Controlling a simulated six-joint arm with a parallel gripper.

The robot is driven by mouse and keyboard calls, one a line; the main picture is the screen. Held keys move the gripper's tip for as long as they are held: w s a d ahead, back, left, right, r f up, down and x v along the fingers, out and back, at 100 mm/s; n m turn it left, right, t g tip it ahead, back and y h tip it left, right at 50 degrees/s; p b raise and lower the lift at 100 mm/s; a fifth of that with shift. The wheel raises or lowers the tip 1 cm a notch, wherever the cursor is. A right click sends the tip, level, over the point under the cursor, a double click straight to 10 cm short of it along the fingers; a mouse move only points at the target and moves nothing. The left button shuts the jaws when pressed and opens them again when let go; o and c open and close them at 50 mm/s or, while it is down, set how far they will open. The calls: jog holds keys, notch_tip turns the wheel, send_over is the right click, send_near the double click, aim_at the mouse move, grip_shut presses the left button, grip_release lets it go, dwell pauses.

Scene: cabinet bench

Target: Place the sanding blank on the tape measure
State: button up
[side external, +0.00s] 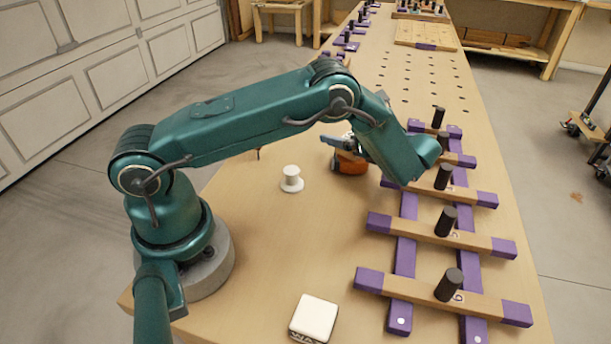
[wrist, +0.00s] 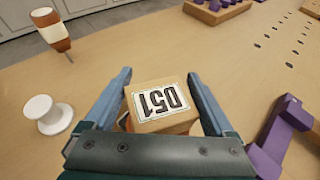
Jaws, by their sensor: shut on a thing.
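My gripper (wrist: 165,100) is shut on a tan wooden block with a white "051" label, which I take as the sanding blank (wrist: 156,101). The label faces the wrist camera. In the side view my gripper (side external: 343,146) is over the bench, right of the white spool. An orange thing (side external: 350,164) shows low at the fingers there; it may be the tape measure, but the fingers and wrist partly cover it. I cannot tell whether the block touches anything below it.
The white spool (side external: 291,179) stands to the left. A brown and white bottle (wrist: 51,30) is beyond it. A purple and wood rack with black pegs (side external: 445,220) fills the right. A white-topped box (side external: 315,317) sits at the front, with bare bench between.

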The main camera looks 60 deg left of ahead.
jog(key=o, duration=1.1)
